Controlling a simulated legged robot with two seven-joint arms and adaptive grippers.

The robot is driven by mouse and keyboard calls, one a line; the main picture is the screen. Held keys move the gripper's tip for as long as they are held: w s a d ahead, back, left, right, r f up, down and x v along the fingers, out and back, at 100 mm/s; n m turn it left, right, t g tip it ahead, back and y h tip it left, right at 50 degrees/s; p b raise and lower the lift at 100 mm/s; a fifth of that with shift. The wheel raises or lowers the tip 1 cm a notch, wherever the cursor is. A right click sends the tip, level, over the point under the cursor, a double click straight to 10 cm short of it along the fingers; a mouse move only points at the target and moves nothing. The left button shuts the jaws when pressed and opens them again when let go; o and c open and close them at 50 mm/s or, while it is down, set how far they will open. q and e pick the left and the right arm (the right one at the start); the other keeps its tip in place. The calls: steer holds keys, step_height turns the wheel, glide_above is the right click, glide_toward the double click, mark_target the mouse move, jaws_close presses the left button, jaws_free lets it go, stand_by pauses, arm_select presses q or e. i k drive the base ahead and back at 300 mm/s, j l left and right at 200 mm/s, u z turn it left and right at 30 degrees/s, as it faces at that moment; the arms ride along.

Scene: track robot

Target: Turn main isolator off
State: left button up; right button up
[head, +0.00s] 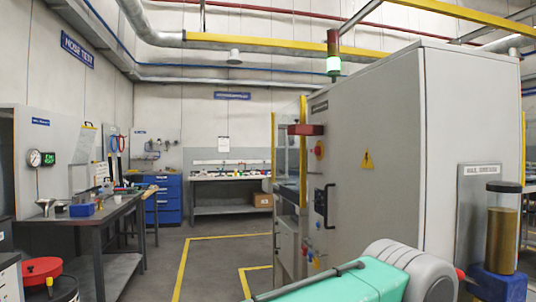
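A large grey cabinet (390,140) stands right of centre, with a yellow warning triangle on its side. A red and yellow rotary switch (319,150), which looks like the main isolator, is mounted high near the cabinet's left edge. I see it at a slant and cannot read its position. A black handle or panel (322,205) is below it. A signal tower (333,55) on top shows a lit green lamp. Part of my teal and grey arm crosses the bottom right. Neither gripper is in view.
Blue drawers (163,200) and another bench (230,180) are at the back. Floor with yellow lines (215,260) is open between. A brown-filled cylinder (502,230) stands at right.

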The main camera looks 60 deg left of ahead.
mark_target(317, 150)
steer(key=u, duration=1.7)
steer(key=i+j+z, duration=0.1)
steer(key=i+j, duration=0.05)
steer(key=i, duration=0.05)
